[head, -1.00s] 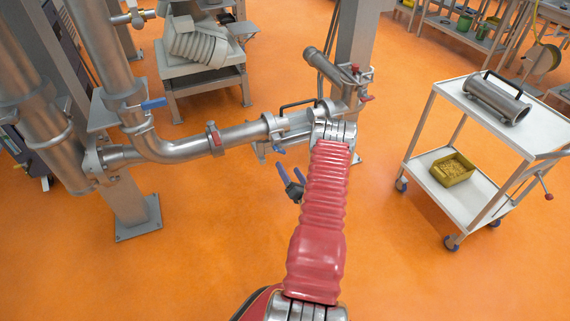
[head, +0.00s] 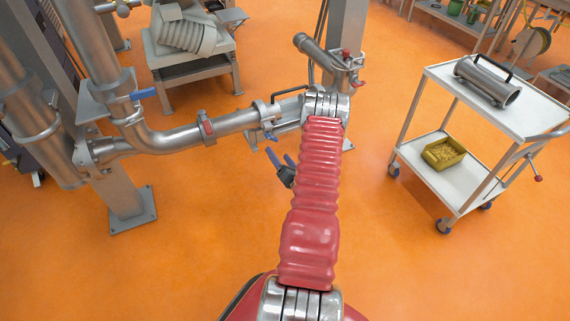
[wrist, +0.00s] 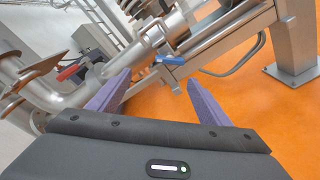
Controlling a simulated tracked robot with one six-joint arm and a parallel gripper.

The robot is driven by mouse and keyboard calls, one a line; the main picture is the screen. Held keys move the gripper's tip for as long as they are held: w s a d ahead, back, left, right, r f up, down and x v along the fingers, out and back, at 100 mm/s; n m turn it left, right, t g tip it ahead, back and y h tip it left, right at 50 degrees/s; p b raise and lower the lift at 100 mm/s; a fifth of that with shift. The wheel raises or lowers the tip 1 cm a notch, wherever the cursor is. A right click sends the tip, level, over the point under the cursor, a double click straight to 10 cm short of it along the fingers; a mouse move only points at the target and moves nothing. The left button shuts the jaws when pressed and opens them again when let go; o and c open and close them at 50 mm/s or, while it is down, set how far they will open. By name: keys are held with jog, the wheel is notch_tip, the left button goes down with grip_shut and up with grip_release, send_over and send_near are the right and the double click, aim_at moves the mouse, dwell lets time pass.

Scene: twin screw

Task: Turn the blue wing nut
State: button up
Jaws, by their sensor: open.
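The blue wing nut (head: 269,137) sits low on the clamp joint at the right end of the horizontal steel pipe, and it also shows in the wrist view (wrist: 170,60). My gripper (head: 279,153) is just below it in the head view, partly hidden by my red-sleeved arm. In the wrist view my gripper (wrist: 158,79) has its two purple fingers wide apart with nothing between them. The blue wing nut lies beyond the fingertips, between their lines and closer to the right one. It looks apart from both fingers.
A red clamp handle (head: 208,127) is on the same pipe (head: 180,139) to the left. A blue lever (head: 143,94) is further left. A steel post (head: 345,40) stands behind the joint. A white cart (head: 500,115) stands right. The orange floor below is clear.

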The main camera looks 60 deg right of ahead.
jog(key=w+a+r+m+g+y, duration=0.2)
jog(key=w+a+r+m, duration=0.2)
jog(key=w+r, duration=0.9)
jog(key=w+a+r+m+g+y, duration=0.1)
jog(key=a+r+m, duration=0.2)
jog(key=a+r, duration=0.5)
jog(key=w+a+r+m+g, duration=0.1)
jog(key=a+r+m+g, duration=0.15)
jog(key=a+r, duration=0.5)
jog(key=s+a+r+m+g+y, duration=0.1)
jog(key=s+a+r+m, duration=0.25)
jog(key=a, duration=0.45)
jog(key=s+a+r+m+y, duration=0.1)
jog(key=s+a+r+m, duration=0.2)
jog(key=s+a+r, duration=0.35)
jog(key=s+a+m+g+y, duration=0.3)
jog(key=s+a+m, duration=0.2)
jog(key=s+a, duration=1.2)
jog(key=shift+r, duration=0.35)
